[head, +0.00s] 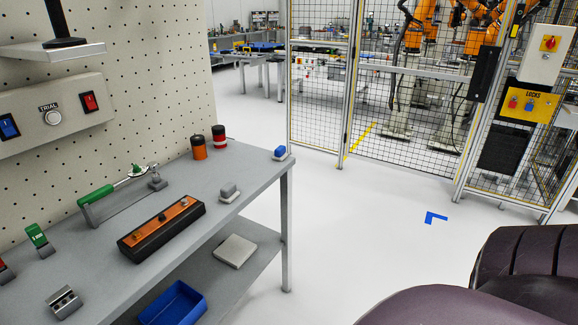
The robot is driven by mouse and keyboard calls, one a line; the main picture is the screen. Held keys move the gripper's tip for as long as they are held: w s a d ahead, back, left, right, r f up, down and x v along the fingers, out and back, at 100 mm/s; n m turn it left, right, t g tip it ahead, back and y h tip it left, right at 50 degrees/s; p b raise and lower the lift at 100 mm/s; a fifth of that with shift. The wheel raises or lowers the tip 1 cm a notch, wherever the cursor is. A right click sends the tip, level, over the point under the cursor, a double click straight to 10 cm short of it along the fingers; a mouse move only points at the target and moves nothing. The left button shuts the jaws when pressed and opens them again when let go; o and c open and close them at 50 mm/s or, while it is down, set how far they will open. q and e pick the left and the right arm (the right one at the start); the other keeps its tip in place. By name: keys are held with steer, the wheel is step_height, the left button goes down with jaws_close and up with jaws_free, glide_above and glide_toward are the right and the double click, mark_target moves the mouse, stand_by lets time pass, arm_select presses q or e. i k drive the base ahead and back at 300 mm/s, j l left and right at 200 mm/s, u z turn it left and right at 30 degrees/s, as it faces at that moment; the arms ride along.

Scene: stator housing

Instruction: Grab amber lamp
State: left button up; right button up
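What looks like the amber lamp (199,153), a short orange cylinder with a dark top, stands upright at the far end of the grey workbench (226,172). A similar cylinder, red and white with a dark top (219,140), stands just to its right and behind it. Neither of my grippers is in view. Dark rounded shapes at the lower right seem to be part of my own body.
Open floor (350,220) lies to the right, before a mesh fence (320,90).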

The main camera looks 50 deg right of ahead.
mark_target(197, 143)
steer(key=z, duration=1.3)
